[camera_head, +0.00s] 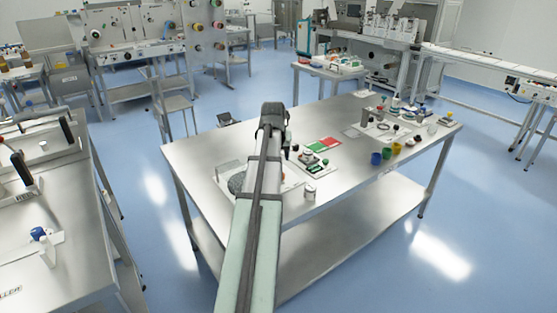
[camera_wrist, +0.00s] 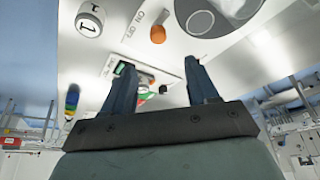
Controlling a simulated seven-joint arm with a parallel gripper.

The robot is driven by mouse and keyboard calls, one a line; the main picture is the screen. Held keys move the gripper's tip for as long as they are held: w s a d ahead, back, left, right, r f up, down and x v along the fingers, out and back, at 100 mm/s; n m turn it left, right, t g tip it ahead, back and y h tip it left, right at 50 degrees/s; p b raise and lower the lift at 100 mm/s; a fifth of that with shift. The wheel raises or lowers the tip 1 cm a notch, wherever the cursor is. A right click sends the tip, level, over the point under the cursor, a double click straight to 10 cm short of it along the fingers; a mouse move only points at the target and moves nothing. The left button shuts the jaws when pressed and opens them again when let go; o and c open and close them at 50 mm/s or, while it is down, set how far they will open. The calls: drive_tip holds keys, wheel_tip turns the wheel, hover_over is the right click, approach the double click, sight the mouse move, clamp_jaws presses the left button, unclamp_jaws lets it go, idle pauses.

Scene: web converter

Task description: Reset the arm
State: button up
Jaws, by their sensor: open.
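My arm reaches from the bottom of the head view out over the steel table (camera_head: 375,192). Its far end bends down above the table's left part. In the wrist view my gripper (camera_wrist: 157,65) shows two dark fingers spread apart, with nothing held between them. In the head view the fingers are mostly hidden by the arm. In the wrist view a white cylinder marked 1 (camera_wrist: 89,23), an orange knob (camera_wrist: 158,34) and a grey round plate (camera_wrist: 208,20) lie beyond the fingertips. I cannot tell the exact gap to the tabletop.
A white jar (camera_head: 310,192) and a red and green card (camera_head: 323,145) lie right of my arm. Another steel bench (camera_head: 75,225) is at left. Blue floor lies between.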

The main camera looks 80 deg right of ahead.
drive_tip(key=shift+a+r, duration=0.2)
drive_tip(key=shift+r, duration=0.25)
idle(0.3)
